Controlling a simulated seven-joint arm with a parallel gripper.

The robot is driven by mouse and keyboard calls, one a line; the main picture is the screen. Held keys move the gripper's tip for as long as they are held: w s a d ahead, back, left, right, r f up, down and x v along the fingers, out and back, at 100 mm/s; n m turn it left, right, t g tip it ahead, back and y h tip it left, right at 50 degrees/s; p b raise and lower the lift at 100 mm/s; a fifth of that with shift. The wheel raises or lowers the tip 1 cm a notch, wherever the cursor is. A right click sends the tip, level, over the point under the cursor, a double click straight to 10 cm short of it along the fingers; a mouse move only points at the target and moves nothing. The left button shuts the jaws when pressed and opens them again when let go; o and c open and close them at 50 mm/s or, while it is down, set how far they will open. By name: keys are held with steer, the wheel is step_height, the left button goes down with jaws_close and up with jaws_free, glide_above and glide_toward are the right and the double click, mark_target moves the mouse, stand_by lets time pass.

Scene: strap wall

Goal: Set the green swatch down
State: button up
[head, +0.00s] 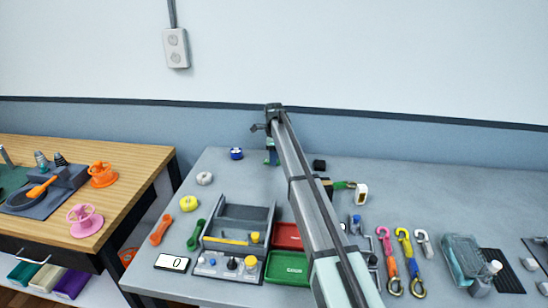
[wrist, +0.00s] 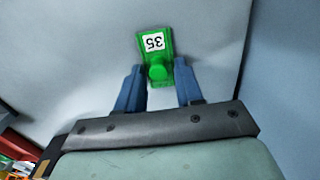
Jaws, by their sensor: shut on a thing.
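I cannot tell whether the swatch touches the table.
A blue roll (head: 236,154) lies to the left and a black block (head: 319,164) to the right. Nearer are a grey organizer (head: 240,219), a red tray (head: 287,236) and a green tray (head: 287,268). Hooked straps (head: 409,262) lie at right. The table around the gripper is mostly clear.

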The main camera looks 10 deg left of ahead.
steer(key=shift+f, duration=0.1)
steer(key=o, duration=1)
steer(key=shift+o, duration=0.2)
step_height(320, 180, up, 12)
